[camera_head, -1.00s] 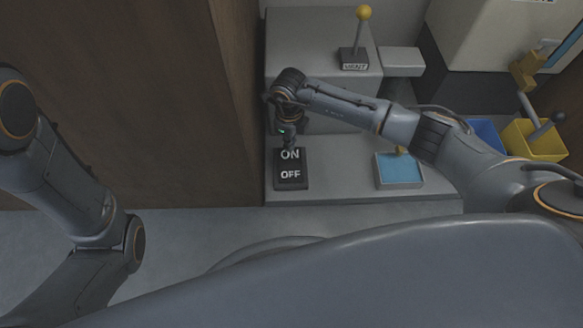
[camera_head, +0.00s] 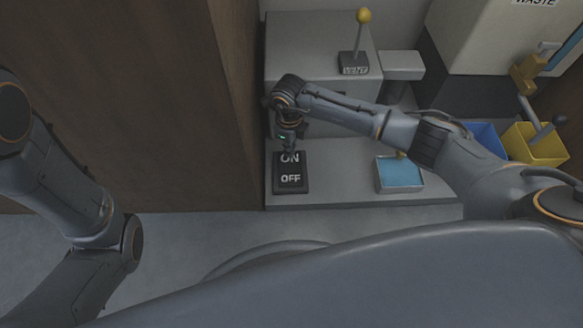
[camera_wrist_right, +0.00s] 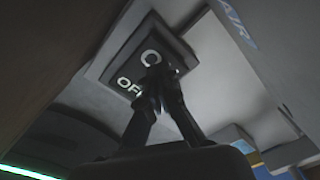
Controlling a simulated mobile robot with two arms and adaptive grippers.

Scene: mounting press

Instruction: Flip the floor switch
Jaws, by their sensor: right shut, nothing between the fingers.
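The floor switch (camera_head: 291,178) is a black rocker plate marked ON at the top and OFF at the bottom. It lies on the low grey step in the head view and shows again at the upper middle of the right wrist view (camera_wrist_right: 118,65). My right gripper (camera_head: 291,152) is shut and empty, pointing down at the ON end. In the right wrist view its fingertips (camera_wrist_right: 158,80) cover part of the lettering. I cannot tell whether they touch the plate. Of my left arm only the links show at the left of the head view; its gripper is out of sight.
A brown wooden panel (camera_head: 120,100) stands left of the step. A lever with a yellow knob (camera_head: 363,16) labelled VENT rises behind. A blue-topped pad (camera_head: 400,173) lies right of the switch. Blue (camera_head: 488,138) and yellow (camera_head: 535,148) bins stand farther right.

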